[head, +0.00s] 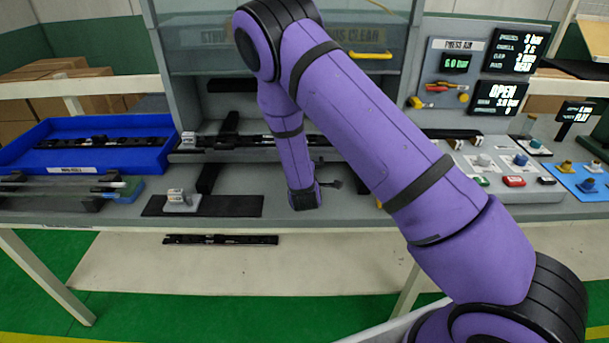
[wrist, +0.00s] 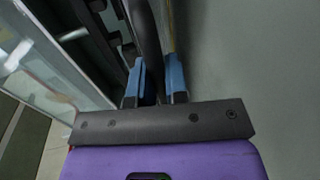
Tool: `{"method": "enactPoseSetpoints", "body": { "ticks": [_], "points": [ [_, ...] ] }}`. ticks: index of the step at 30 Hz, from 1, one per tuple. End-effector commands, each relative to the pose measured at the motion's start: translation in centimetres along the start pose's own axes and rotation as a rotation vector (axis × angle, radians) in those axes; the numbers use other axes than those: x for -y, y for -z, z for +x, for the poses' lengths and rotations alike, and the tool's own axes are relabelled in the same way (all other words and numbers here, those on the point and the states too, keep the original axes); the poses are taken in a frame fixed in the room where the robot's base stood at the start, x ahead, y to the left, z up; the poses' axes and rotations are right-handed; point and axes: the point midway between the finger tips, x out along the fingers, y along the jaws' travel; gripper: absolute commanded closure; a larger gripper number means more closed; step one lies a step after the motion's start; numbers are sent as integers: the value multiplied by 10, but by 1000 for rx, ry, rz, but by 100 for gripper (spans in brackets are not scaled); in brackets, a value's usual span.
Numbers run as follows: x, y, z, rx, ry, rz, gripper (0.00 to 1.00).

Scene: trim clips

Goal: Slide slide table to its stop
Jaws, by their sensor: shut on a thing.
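What looks like the slide table (head: 240,156) is a grey slab at the press opening in the head view. It bears a long dark strip (head: 250,141) and a small pale block (head: 189,140). Dark rails run under it, one showing in front (head: 208,178). My gripper (wrist: 155,82) shows in the wrist view, its two blue-tipped fingers shut on a dark bar (wrist: 145,35). In the head view my wrist is low in front of the slab's right part, and the fingers are hard to make out. The join between bar and slab is not clear.
A blue tray (head: 60,165) stands at the left. A dark plate (head: 235,206) with a pale block lies near the bench's front edge. Button boxes (head: 490,168) stand at the right. The press's clear guard (head: 200,45) is above the slab.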

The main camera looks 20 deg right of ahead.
Motion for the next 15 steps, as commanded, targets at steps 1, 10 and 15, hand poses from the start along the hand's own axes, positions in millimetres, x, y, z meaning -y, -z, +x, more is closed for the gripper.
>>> {"method": "enactPoseSetpoints", "body": {
  "ticks": [1,10,15],
  "points": [
    [-4,0,14,1,-5,1,100],
    [-21,0,96,0,-6,-1,100],
    [-30,0,138,0,-5,0,100]
  ]
}}
